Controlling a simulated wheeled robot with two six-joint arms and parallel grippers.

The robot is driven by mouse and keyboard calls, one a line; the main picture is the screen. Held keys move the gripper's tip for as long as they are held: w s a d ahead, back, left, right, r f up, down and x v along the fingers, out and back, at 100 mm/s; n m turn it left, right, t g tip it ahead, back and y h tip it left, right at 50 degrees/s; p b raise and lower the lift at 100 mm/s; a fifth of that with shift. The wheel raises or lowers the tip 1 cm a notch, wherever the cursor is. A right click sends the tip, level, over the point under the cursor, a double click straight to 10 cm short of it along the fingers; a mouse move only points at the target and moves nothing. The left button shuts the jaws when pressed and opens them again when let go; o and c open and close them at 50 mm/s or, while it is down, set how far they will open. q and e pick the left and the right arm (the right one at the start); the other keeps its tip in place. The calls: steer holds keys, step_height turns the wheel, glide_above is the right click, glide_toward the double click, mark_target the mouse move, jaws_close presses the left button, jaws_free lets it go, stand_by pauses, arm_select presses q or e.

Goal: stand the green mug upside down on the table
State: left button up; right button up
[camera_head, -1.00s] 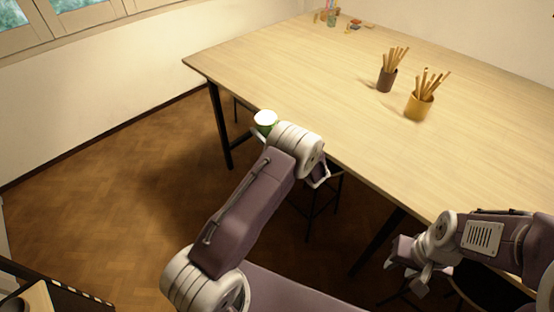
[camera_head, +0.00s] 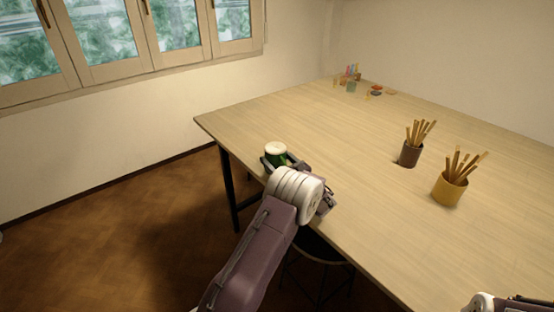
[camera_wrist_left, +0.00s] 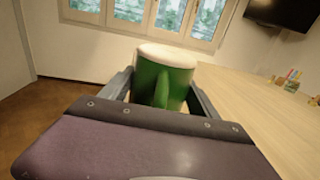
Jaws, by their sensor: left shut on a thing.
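The green mug (camera_head: 277,158) has a pale, whitish top face. It is between the fingers of my left gripper (camera_head: 281,161), which is shut on it, at the near left edge of the table (camera_head: 330,130). In the left wrist view the mug (camera_wrist_left: 160,84) stands about upright in line, its handle facing the camera, a finger on each side. I cannot tell whether the white top is the mouth or the base, nor whether the mug touches the table. My right gripper is out of view; only part of that arm shows at the bottom right.
A dark cup with sticks (camera_head: 410,155) and a yellow cup with sticks (camera_head: 449,190) stand on the right of the table. Small bottles and pots (camera_head: 351,86) sit at the far corner. The table's left and middle are clear. A stool (camera_head: 318,248) is under the near edge.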

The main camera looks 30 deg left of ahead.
arm_select(q)
steer(key=shift+f+b, duration=0.5)
steer(key=shift+f, duration=0.4)
steer(key=shift+f, duration=0.25)
steer(key=o, duration=1.3)
steer(key=shift+o, duration=0.2)
steer(key=shift+d, duration=0.15)
steer(key=b+v, duration=0.1)
steer(key=v, duration=0.8)
